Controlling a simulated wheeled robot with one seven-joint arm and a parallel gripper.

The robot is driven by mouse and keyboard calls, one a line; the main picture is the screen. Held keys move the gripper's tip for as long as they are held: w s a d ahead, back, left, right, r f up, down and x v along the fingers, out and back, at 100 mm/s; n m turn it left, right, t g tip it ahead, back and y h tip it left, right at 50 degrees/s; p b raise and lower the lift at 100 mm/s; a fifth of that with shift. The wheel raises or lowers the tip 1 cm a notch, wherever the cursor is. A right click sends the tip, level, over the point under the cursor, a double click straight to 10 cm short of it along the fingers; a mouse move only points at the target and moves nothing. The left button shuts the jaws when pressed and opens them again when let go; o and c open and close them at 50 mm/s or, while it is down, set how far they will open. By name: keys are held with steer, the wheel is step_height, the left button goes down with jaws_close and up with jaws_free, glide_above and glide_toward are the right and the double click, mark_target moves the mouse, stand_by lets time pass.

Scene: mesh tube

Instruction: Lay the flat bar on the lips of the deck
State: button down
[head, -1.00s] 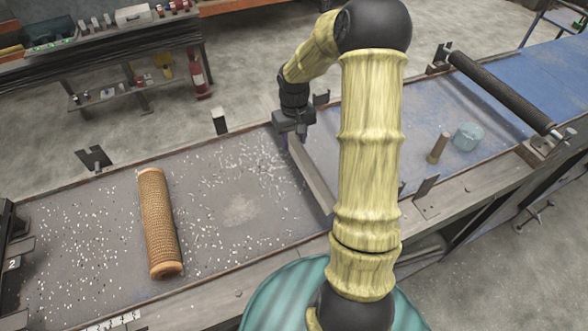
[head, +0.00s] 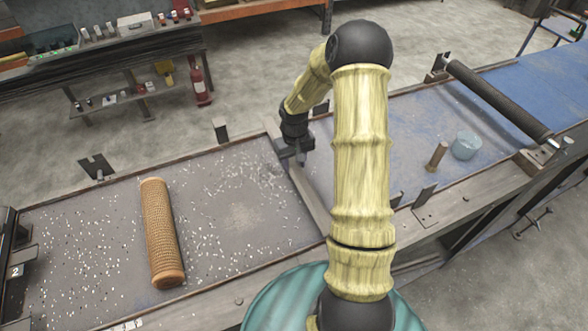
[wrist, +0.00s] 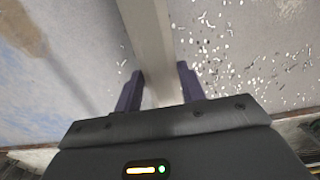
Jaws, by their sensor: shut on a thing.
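The flat bar (head: 309,198) is a long grey strip. It runs across the deck (head: 225,215), its far end at the far lip (head: 243,133) and its near end by the near lip (head: 285,254), partly behind my arm. I cannot tell whether it touches both lips. My gripper (head: 300,161) is shut on the bar, between its middle and far end. In the wrist view, the bar (wrist: 150,45) passes between the two dark fingers of my gripper (wrist: 159,86).
A tan mesh roll (head: 162,232) lies on the deck at left among white flecks. At right are a brown upright cylinder (head: 437,156), a clear bluish tub (head: 466,145) and a dark roller (head: 495,98). Upright metal brackets (head: 220,130) stand along the edges.

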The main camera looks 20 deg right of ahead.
mark_target(294, 166)
steer(key=shift+f+p, duration=0.45)
steer(key=shift+f, duration=1.35)
steer(key=shift+f, duration=0.1)
steer(key=c, duration=0.9)
jaws_free()
steer(key=shift+o, duration=0.2)
step_height(294, 166, up, 12)
steer(key=b, duration=0.3)
steer(key=shift+a, duration=0.1)
